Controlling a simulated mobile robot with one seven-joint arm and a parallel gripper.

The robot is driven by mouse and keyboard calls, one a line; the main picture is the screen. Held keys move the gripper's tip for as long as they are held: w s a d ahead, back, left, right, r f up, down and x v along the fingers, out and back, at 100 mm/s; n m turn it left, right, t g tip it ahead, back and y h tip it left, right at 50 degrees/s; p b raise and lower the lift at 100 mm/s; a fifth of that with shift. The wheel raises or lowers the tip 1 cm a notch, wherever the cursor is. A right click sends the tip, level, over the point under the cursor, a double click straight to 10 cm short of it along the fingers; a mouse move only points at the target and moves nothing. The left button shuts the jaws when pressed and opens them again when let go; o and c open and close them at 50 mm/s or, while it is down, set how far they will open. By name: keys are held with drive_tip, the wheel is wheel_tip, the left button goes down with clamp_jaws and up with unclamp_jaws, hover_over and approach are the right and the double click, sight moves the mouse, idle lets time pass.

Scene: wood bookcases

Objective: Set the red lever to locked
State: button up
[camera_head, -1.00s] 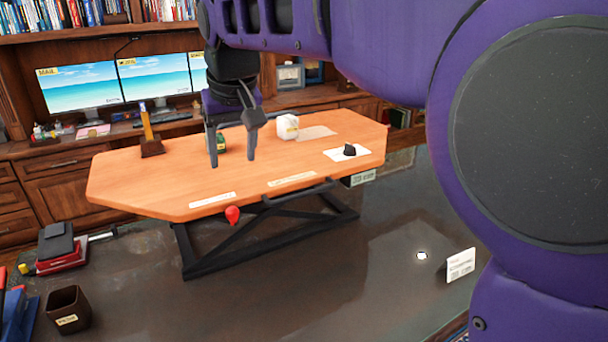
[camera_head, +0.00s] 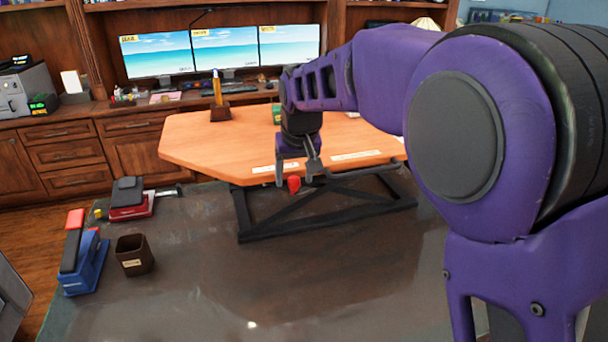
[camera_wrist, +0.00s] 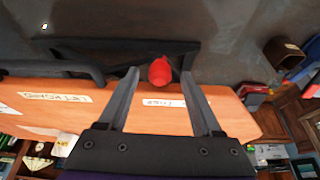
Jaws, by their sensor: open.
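The red lever (camera_head: 294,184) is a small red knob at the front edge of the wooden tabletop (camera_head: 200,150). In the wrist view the red lever (camera_wrist: 160,71) lies between the fingertips, near their far ends. My gripper (camera_head: 296,180) is open at the front edge, its fingers pointing down beside the knob. In the wrist view my gripper (camera_wrist: 161,72) has its fingers spread on both sides of the knob, with no clear contact. A white label (camera_head: 276,168) lies on the tabletop just behind the lever; its writing is too small to read.
A black bar handle (camera_wrist: 50,67) runs along the front edge beside the lever. A dark frame (camera_head: 330,212) stands under the top. A brown cup (camera_head: 134,255), a blue stapler (camera_head: 84,262) and a red device (camera_head: 132,200) stand to the left. The grey surface in front is mostly clear.

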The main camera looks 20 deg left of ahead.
drive_tip(key=shift+w+a+f, duration=0.1)
drive_tip(key=shift+w+f, duration=0.05)
drive_tip(key=shift+f, duration=0.2)
drive_tip(key=shift+c, duration=0.3)
clamp_jaws()
idle(0.9)
